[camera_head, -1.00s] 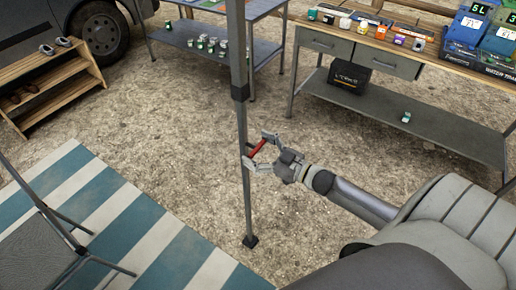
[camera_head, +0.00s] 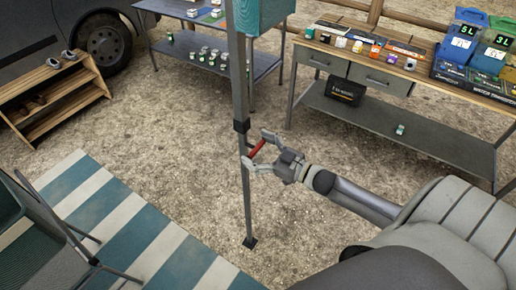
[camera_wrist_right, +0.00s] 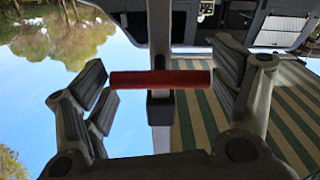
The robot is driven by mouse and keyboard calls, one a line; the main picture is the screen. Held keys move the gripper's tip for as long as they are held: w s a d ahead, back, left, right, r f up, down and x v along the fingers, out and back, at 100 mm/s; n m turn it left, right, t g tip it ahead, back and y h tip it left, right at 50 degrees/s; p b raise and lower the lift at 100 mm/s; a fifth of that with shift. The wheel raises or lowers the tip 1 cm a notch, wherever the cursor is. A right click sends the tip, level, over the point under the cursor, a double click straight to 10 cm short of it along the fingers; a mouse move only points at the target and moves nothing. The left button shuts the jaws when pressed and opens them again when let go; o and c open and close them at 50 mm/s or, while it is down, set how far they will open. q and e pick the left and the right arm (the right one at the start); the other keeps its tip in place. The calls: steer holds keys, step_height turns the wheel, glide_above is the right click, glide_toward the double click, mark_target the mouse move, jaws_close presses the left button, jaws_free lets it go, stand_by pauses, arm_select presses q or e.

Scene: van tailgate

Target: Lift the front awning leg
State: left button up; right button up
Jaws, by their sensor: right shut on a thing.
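The front awning leg (camera_head: 247,200) is a thin grey upright pole with its dark foot (camera_head: 249,242) on the gravel. A dark collar (camera_head: 241,126) sits on it just above a short red handle (camera_head: 257,150). My right gripper (camera_head: 258,151) is shut on the red handle, beside the leg. In the right wrist view the red handle (camera_wrist_right: 160,79) spans between the finger pads, with the leg (camera_wrist_right: 160,35) behind it. A teal piece (camera_head: 262,14) shows at the top of the leg; the rest of it is out of frame. My left gripper is not in view.
A workbench (camera_head: 400,118) with boxes and small items stands at the right, another table (camera_head: 214,52) at the back. A wooden shoe rack (camera_head: 50,90), a striped mat (camera_head: 130,215) and a chair (camera_head: 40,225) are at the left. Gravel around the foot is clear.

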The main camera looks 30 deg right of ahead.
steer(key=shift+a+r, duration=0.15)
steer(key=shift+r, duration=0.15)
steer(key=o, duration=1.1)
steer(key=shift+o, duration=0.3)
steer(key=shift+a, duration=0.1)
steer(key=shift+s+f, duration=0.1)
steer(key=shift+f, duration=0.05)
steer(key=v, duration=1.2)
